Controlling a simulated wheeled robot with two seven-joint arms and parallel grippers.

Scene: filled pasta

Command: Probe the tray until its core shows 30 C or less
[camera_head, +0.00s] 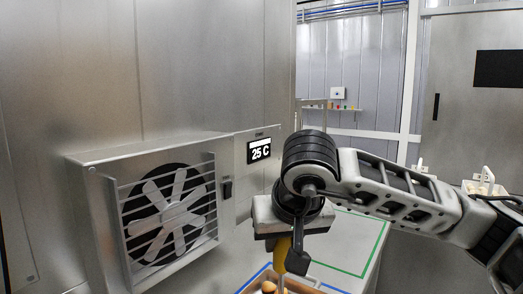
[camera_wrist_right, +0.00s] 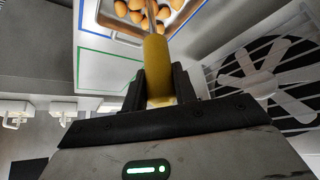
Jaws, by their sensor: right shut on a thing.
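My right gripper (camera_head: 291,254) is shut on the yellow handle of a probe (camera_head: 281,250). In the right wrist view the yellow handle (camera_wrist_right: 157,68) stands between the dark fingers, and a thin metal shaft runs from it towards the metal tray (camera_wrist_right: 118,30). The tray holds several round golden pasta pieces (camera_wrist_right: 137,12). In the head view only a corner of the tray (camera_head: 300,286) shows at the bottom edge, below the gripper. The shaft's tip is out of frame, so I cannot tell whether it is in a piece. A display (camera_head: 259,151) reads 25 C. My left gripper is not in view.
A caged fan (camera_head: 168,215) juts from the metal wall at left, with a black switch (camera_head: 227,188) beside it. The pale worktop has green (camera_head: 368,262) and blue outlines. White fixtures (camera_head: 484,183) stand at right. Bare worktop lies right of the tray.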

